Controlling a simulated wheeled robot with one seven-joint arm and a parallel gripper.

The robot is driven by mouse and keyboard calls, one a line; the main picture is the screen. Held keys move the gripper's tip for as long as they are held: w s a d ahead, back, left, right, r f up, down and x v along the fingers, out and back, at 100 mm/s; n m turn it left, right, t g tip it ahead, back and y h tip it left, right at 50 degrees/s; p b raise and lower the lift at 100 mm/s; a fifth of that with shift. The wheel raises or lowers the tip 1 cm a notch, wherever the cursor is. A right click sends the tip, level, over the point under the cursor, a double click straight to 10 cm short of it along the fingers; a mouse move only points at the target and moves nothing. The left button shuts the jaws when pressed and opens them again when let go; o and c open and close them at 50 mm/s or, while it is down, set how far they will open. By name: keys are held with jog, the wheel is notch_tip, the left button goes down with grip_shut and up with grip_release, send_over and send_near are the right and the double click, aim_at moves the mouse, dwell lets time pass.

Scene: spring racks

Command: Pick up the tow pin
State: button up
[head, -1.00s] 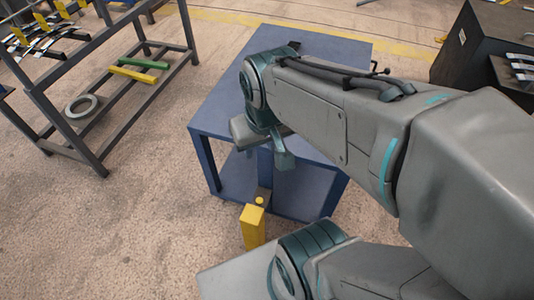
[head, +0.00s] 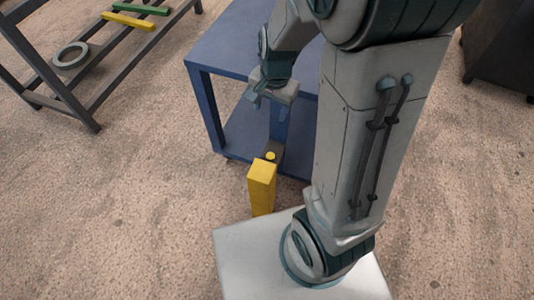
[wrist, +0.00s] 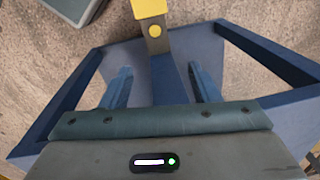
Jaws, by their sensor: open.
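The tow pin appears to be the small round yellow head (head: 270,156) on a dark hitch bar (head: 273,150), just behind a yellow block (head: 262,188) in the head view. In the wrist view the yellow head (wrist: 155,31) shows near the top centre, beyond my fingertips. My gripper (head: 260,100) is above and behind it, over the near side of the blue cart. The two fingers are spread apart and empty in the wrist view (wrist: 160,75). The pin's shank is hidden.
The blue cart (head: 205,85) has a top, corner posts and a lower shelf close around my gripper. A dark rack (head: 75,105) with green and yellow bars and a grey ring (head: 70,55) stands at the left. The floor between them is clear.

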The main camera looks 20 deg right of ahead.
notch_tip(320, 180, down, 14)
jog(key=w+m+b, duration=0.3)
jog(key=b, duration=0.6)
send_over(271, 155)
jog(key=shift+g+h, duration=0.3)
jog(key=shift+g, duration=0.1)
jog(key=f, duration=0.8)
jog(key=shift+a+f, duration=0.25)
jog(key=shift+a, duration=0.1)
jog(key=shift+s+d+f+b, duration=0.15)
jog(key=shift+f+b, duration=0.7)
jog(key=shift+f, duration=0.6)
jog(key=shift+w+d+f+b, duration=0.1)
jog(key=shift+f+b, duration=0.7)
jog(key=shift+f, duration=0.65)
jog(key=shift+r, duration=0.1)
jog(key=c, duration=1.2)
